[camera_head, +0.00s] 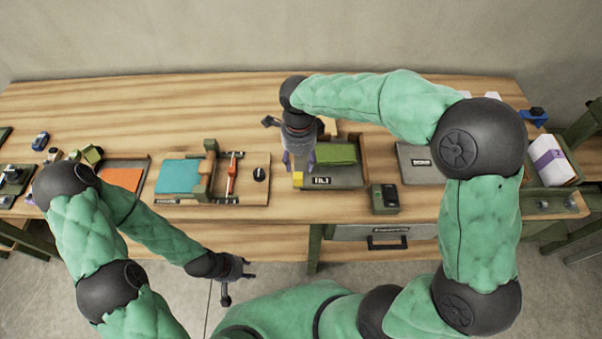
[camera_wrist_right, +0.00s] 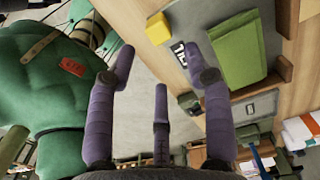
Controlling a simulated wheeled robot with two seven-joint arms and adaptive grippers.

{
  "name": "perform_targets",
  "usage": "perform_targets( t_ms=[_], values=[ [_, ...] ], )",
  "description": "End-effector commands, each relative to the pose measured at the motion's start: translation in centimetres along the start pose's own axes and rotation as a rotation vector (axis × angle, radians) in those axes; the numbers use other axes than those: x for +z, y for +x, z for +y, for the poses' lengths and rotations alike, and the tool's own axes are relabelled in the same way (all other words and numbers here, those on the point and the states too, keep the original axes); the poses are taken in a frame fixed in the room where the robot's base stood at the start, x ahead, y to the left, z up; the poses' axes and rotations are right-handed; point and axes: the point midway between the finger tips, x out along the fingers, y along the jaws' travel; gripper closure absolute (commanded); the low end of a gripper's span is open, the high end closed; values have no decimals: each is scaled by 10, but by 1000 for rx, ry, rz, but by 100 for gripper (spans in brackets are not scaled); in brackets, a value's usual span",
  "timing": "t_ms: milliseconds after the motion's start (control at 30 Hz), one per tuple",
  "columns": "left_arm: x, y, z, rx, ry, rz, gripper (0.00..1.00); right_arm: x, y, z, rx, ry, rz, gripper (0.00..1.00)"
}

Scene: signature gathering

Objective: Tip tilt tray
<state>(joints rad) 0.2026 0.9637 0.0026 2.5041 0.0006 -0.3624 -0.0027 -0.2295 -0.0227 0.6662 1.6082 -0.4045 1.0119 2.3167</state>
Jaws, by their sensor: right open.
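The tilt tray (camera_head: 348,178) is a grey tray with a dark label on its front edge, set in a wooden frame on the bench. A green folded cloth-like piece (camera_head: 336,153) lies on it, and a yellow block (camera_head: 298,178) is at its front left corner. In the right wrist view the yellow block (camera_wrist_right: 158,28) and green piece (camera_wrist_right: 245,50) show beyond the fingers. My right gripper (camera_head: 299,160) is open and empty, over the tray's left side near the yellow block. My left gripper (camera_head: 240,284) hangs low in front of the bench, fingers spread and empty.
Left of the tilt tray stands a wooden board with a teal sheet (camera_head: 177,176) and a red-handled piece (camera_head: 231,175). An orange sheet (camera_head: 121,179) lies further left. A dark green box (camera_head: 384,199) stands right of the tray. A drawer (camera_head: 384,233) is below the bench top.

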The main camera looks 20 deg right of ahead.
Motion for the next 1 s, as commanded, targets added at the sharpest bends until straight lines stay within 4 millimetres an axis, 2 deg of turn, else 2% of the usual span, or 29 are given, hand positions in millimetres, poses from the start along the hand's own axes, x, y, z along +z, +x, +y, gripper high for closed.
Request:
perform_targets(
  t_ms=[200, 400, 600, 900, 933, 1000],
  values=[
    [-1, 7, -3, 0, 0, 1, 60, 0, 42, 1, 5, 1, 1, 49],
    [-1, 11, -4, 0, 0, 1, 60, -1, 71, 0, 4, 1, 0, 49],
    [-1, 13, -4, 0, 0, 1, 60, 0, 85, 0, 2, 1, 0, 49],
    [-1, 13, -4, 0, 0, 1, 60, 0, 87, 0, 1, 1, -1, 49],
    [-1, 13, -4, 0, 0, 1, 60, 0, 86, 0, 1, 1, -1, 52],
    [-1, 13, -4, 0, 0, 1, 60, 0, 86, 0, 1, 1, -1, 72]
  ],
)
